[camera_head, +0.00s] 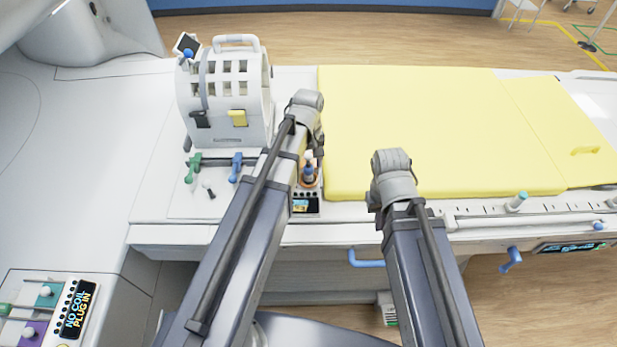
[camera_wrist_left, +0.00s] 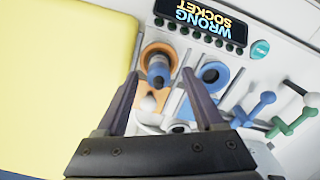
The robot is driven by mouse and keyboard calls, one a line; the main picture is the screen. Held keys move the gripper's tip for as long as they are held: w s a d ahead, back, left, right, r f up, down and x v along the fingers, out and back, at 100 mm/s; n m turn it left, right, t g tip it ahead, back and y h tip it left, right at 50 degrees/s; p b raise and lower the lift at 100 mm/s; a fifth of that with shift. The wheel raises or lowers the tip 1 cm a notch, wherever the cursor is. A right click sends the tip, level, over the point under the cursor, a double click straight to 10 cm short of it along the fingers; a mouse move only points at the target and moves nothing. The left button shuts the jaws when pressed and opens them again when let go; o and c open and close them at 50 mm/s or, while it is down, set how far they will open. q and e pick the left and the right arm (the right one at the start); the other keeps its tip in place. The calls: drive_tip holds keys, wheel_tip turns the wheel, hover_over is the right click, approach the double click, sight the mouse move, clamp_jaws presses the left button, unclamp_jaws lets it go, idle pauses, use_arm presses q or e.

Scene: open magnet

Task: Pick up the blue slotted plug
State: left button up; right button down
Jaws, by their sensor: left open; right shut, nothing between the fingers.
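The blue slotted plug (camera_wrist_left: 158,70) stands in an orange ring socket (camera_wrist_left: 148,52) in the left wrist view. In the head view the plug (camera_head: 308,172) is small and partly hidden beside my left gripper (camera_head: 317,158). My left gripper (camera_wrist_left: 161,74) is open, with its fingertips on either side of the plug in the picture; no contact is visible. A blue ring socket (camera_wrist_left: 212,75) beside it looks empty. A display (camera_wrist_left: 203,17) reads "WRONG SOCKET". My right gripper (camera_head: 391,170) hangs away from the plug, to the right; its fingertips are hidden.
A yellow mattress (camera_head: 430,130) lies right of the socket panel. A white slotted coil (camera_head: 225,90) stands behind and left. Blue (camera_head: 236,167) and green (camera_head: 194,165) levers stand left of the panel. Another panel (camera_head: 75,310) at lower left reads "NO COIL PLUG IN".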

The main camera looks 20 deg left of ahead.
use_arm(q)
drive_tip(key=f+b, duration=0.3)
drive_tip(key=shift+w+f, duration=0.25)
drive_tip(key=shift+f, duration=0.15)
drive_tip(key=shift+r, duration=0.1)
drive_tip(key=shift+c, duration=0.3)
clamp_jaws()
